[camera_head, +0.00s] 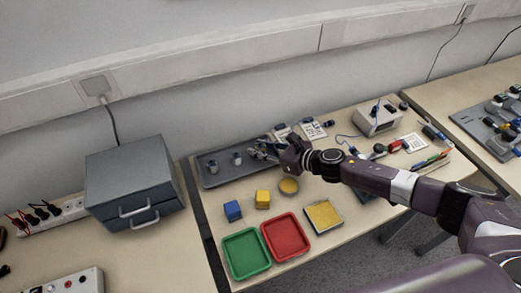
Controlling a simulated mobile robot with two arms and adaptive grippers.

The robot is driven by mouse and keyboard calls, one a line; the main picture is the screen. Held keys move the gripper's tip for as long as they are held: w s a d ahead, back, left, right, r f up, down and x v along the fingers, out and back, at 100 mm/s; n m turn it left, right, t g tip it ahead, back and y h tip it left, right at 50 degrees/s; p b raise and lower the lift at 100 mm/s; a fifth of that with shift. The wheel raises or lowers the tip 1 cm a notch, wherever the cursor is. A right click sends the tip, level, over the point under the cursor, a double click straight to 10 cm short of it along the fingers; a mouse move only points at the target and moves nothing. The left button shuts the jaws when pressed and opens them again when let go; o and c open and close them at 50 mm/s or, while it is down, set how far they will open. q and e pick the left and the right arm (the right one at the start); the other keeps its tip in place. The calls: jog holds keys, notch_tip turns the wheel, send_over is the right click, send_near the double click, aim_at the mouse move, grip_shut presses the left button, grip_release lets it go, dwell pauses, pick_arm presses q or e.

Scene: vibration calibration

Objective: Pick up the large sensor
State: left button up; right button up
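A dark grey tray (222,177) lies at the back left of the middle table. Two small metallic cylindrical pieces stand on it, one at the left (212,167) and one nearer its middle (237,159). They look like sensors, but I cannot tell which is the large one. My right gripper (262,151) reaches in from the right over the tray's right end, to the right of both pieces. Its fingers are small and partly hidden, so I cannot tell whether they are open or hold anything. My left gripper is not in view.
A blue block (233,211), a yellow block (263,199), a green tray (246,253) and a red tray (286,237) are in front. A grey drawer cabinet (132,178) stands left. My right arm passes over the table's right side, near a white box (376,120).

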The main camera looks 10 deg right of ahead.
jog(key=c, duration=0.5)
grip_shut()
jog(key=shift+r, duration=0.1)
